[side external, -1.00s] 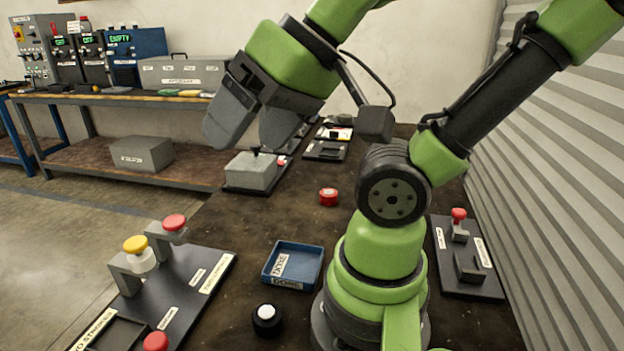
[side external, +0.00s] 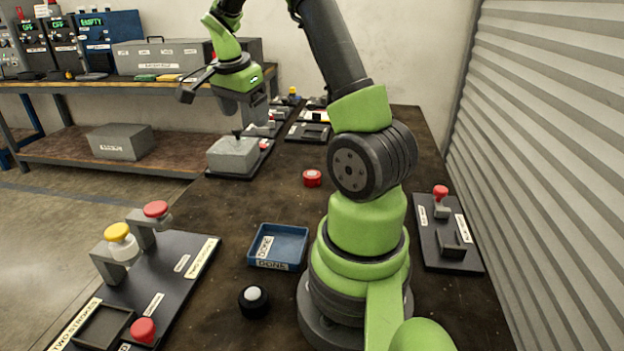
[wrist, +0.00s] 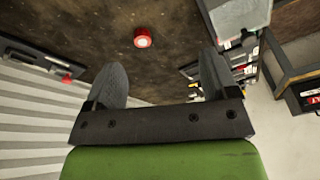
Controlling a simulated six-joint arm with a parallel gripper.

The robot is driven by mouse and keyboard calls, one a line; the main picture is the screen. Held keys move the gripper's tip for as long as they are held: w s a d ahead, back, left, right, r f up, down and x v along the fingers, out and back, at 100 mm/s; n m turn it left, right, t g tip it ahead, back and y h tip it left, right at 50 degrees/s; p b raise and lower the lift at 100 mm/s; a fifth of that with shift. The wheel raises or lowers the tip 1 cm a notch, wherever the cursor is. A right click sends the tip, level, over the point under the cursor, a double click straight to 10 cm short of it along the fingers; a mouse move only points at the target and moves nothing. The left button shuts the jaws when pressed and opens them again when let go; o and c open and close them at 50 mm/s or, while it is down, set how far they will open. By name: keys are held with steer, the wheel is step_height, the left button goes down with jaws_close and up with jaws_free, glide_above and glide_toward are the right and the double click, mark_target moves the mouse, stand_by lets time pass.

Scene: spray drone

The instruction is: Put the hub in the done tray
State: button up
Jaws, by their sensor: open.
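The blue done tray (side external: 291,241) lies on the dark table in front of my base, and its visible floor looks empty. I cannot tell for sure which thing is the hub. A small red round piece (side external: 312,178) stands alone on the table behind the tray, and it also shows in the wrist view (wrist: 142,37). A black round piece with a white top (side external: 253,300) stands in front of the tray. My gripper (side external: 256,122) is over the far part of the table, beyond the grey block. In the wrist view my gripper (wrist: 161,72) is open, with nothing between its fingers.
A grey block (side external: 233,155) on a dark plate stands at the left table edge. A board with red and yellow knobs (side external: 150,280) lies front left. Another board with a red knob (side external: 447,240) lies right. Small fixtures (side external: 308,131) crowd the far end. The table's middle is mostly clear.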

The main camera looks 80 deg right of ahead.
steer(key=s+d+f+m+g, duration=0.3)
steer(key=s+d+f+m, duration=0.35)
steer(key=d+f, duration=0.4)
glide_above(310, 174)
steer(key=w, duration=0.2)
steer(key=shift+m+g+y, duration=0.3)
steer(key=shift+m, duration=0.15)
steer(key=f, duration=0.5)
steer(key=shift+w+a+f, duration=0.15)
steer(key=shift+a, duration=0.2)
steer(key=x, duration=0.5)
steer(key=shift+s+a+f, duration=0.1)
steer(key=shift+s+f, duration=0.15)
steer(key=shift+s, duration=0.05)
steer(key=shift+c, duration=0.5)
steer(key=c, duration=1)
steer(key=shift+c, duration=0.2)
steer(key=shift+r, duration=0.15)
